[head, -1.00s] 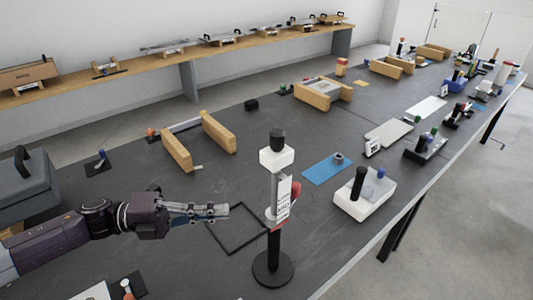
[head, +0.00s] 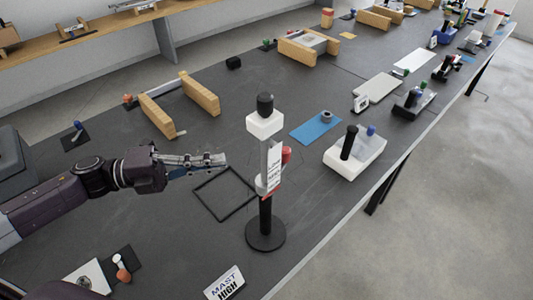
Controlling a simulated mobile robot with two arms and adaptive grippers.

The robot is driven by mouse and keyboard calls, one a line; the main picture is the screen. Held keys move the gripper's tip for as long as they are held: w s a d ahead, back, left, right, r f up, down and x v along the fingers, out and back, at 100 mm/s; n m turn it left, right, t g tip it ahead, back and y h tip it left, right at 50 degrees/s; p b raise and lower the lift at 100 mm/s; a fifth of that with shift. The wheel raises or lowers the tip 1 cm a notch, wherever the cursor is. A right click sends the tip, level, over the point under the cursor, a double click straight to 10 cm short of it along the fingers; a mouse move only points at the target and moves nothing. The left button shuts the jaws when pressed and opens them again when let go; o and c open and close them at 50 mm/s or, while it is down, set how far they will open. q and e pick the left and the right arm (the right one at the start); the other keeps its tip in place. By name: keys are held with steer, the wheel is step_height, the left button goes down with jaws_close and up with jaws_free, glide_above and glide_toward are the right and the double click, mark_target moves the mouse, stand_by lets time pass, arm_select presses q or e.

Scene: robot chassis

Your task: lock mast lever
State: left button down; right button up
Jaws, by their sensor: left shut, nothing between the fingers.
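The mast (head: 266,205) stands upright on a round black base (head: 265,233) near the table's front edge. It has a white block and a black knob (head: 265,104) on top. A red-ended lever (head: 286,155) sticks out on the right side of its column, partly hidden behind a white label with red and black print (head: 274,168). My left gripper (head: 222,160) is left of the mast, shut and empty, pointing right toward the column with a gap between. My right gripper is not in view.
A black square outline (head: 224,193) lies on the table below my left gripper. A "MAST HIGH" sign (head: 225,284) stands in front. A white box with a black handle (head: 354,152) and a blue mat (head: 315,128) are to the right. Wooden blocks (head: 158,116) stand behind.

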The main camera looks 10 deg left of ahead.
arm_select(q)
steer(key=p, duration=0.4)
glide_toward(285, 155)
steer(key=w+x, duration=0.1)
steer(key=x, duration=0.5)
steer(key=shift+a+f, duration=0.1)
steer(key=shift+f, duration=0.2)
